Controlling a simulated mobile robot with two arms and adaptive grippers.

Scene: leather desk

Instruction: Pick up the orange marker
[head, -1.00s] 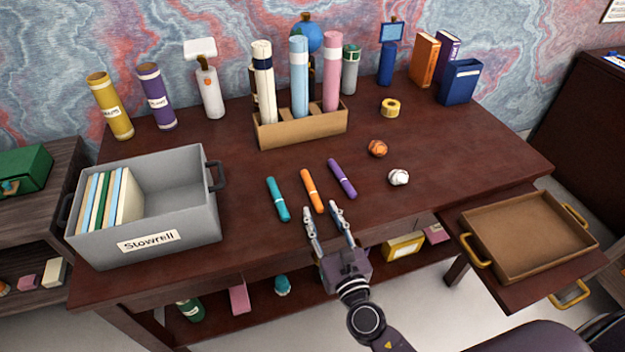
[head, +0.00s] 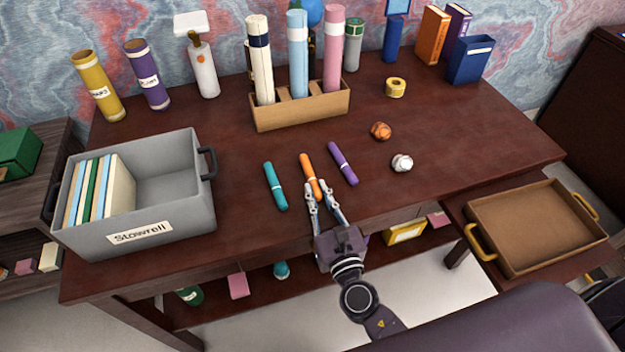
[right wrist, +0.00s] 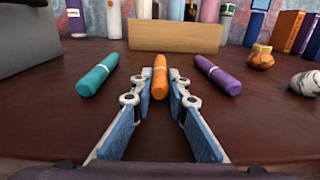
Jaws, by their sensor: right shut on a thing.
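The orange marker (head: 309,172) lies on the desk between a teal marker (head: 274,186) and a purple marker (head: 343,163). My right gripper (head: 319,190) is at the near end of the orange marker, its fingers shut on that end. In the right wrist view the orange marker (right wrist: 160,78) points away from me between the two fingertips (right wrist: 160,92). The teal marker (right wrist: 97,76) lies to its left and the purple marker (right wrist: 218,75) to its right, both clear of the fingers. My left gripper is not in view.
A grey bin (head: 184,212) with upright books stands at the left. A cardboard holder (head: 300,112) with tall tubes stands behind the markers. An orange ball (head: 380,131) and a white ball (head: 402,163) lie to the right. A brown tray (head: 530,232) is at the far right.

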